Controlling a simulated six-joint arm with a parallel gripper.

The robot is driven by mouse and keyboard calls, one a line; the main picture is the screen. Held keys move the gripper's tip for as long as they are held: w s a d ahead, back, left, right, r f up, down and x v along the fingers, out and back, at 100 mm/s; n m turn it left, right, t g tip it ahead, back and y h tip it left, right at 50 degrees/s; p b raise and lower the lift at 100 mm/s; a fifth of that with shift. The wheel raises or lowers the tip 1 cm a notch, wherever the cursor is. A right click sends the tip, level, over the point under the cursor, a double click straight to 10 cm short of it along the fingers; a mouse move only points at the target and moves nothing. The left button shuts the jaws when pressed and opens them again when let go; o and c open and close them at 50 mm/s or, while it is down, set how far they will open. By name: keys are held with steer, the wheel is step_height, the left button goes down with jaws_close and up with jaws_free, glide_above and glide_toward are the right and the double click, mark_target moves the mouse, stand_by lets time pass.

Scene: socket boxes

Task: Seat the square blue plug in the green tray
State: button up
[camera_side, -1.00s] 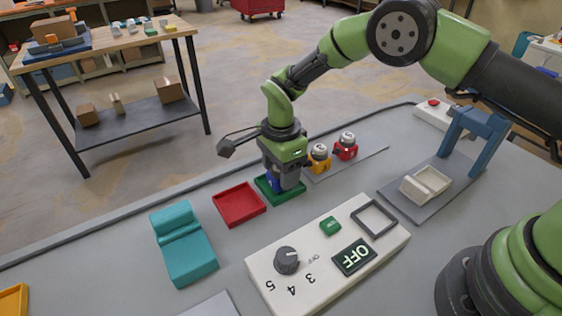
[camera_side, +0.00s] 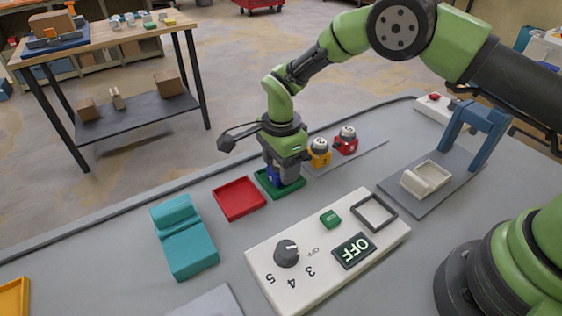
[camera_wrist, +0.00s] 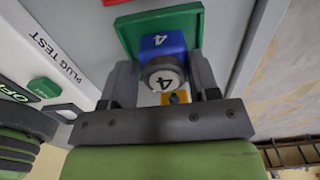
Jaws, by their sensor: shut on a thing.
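The square blue plug (camera_wrist: 162,42) carries a 4 on its side and on its pale round top. My gripper (camera_wrist: 165,80) is shut on it, one finger on each side, in the wrist view. In the side view my gripper (camera_side: 287,165) points down over the green tray (camera_side: 297,190), and a little of the blue plug (camera_side: 272,174) shows between the fingers. The green tray (camera_wrist: 130,28) lies behind and around the plug in the wrist view. Whether the plug rests on the tray floor is hidden by the fingers.
A red tray (camera_side: 239,198) sits left of the green one. A yellow plug (camera_side: 319,153) and a red plug (camera_side: 347,141) stand close behind on the right. A white test panel (camera_side: 330,250) is in front, a teal stand (camera_side: 184,237) at left, a blue arch (camera_side: 474,135) at right.

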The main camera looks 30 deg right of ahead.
steer(key=o, duration=1.4)
steer(key=shift+c, duration=0.2)
steer(key=shift+r, duration=3.5)
